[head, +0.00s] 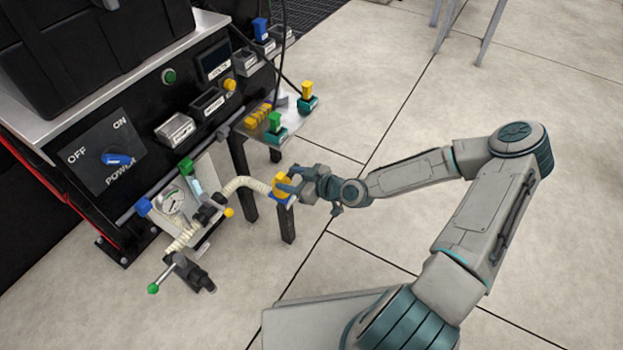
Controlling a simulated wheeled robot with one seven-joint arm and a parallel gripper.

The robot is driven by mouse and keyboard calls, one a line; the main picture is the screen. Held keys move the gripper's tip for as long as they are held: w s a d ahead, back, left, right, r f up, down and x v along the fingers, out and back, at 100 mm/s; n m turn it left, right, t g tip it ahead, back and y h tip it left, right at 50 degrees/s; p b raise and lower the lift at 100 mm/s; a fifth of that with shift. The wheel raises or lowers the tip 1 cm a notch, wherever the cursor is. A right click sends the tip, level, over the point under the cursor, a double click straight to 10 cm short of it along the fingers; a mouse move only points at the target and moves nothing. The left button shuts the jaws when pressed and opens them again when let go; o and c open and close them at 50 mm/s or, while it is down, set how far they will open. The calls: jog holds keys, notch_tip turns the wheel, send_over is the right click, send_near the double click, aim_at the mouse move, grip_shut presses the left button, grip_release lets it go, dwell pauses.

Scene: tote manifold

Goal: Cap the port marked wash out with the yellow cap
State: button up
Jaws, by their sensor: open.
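A yellow cap-like piece (281,186) is at the end of a cream ribbed hose (243,184), with a blue edge below it. My gripper (287,181) is open at this piece, its fingers beside it; whether they touch it I cannot tell. The manifold (172,202), with a round gauge, stands at the front of the black cabinet. It carries a blue cap, green caps and a smaller yellow knob (229,212). No wash out marking is readable, so I cannot tell which port bears it.
The cabinet panel (105,150) has a blue power switch (117,159). A green-tipped lever (153,288) sticks out low at the front.

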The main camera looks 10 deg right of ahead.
jog(key=p+v, duration=0.2)
jog(key=v, duration=0.6)
jog(key=shift+s, duration=0.1)
jog(key=shift+c, duration=0.2)
